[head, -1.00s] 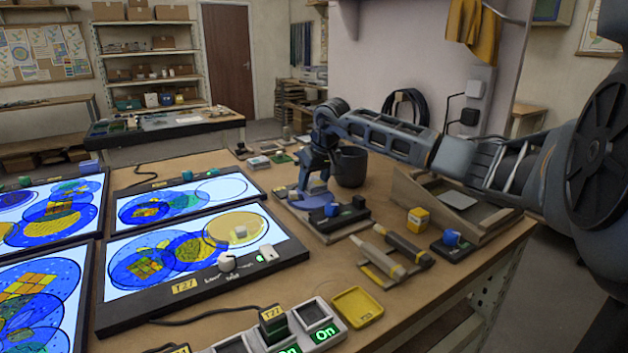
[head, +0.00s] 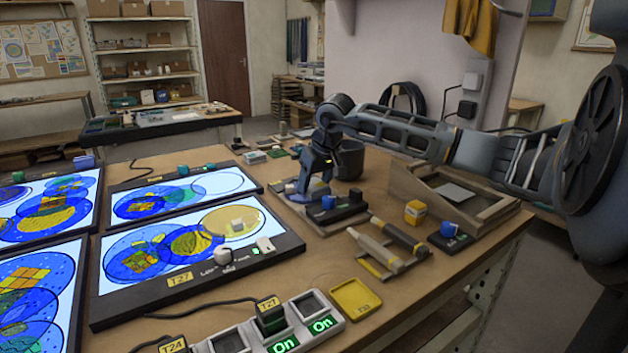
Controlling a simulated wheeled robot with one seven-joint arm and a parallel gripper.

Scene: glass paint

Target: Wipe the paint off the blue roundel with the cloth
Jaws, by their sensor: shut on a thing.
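The blue roundel (head: 299,198) is a flat blue disc on the low dark stand on the right-hand bench. It is partly hidden behind my gripper (head: 306,190). My gripper points down at the disc, with its tips at or just above it; I cannot tell whether they touch. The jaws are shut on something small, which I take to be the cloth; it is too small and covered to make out. Paint on the disc cannot be made out at this size.
Right of the disc stand a blue knob (head: 328,203) and dark blocks. A dark pot (head: 350,160) stands behind my gripper. A wooden sloped tray (head: 440,205), yellow box (head: 418,212), brush-like tools (head: 375,245) and yellow dish (head: 356,296) lie nearby. Lit panels (head: 130,300) fill the left.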

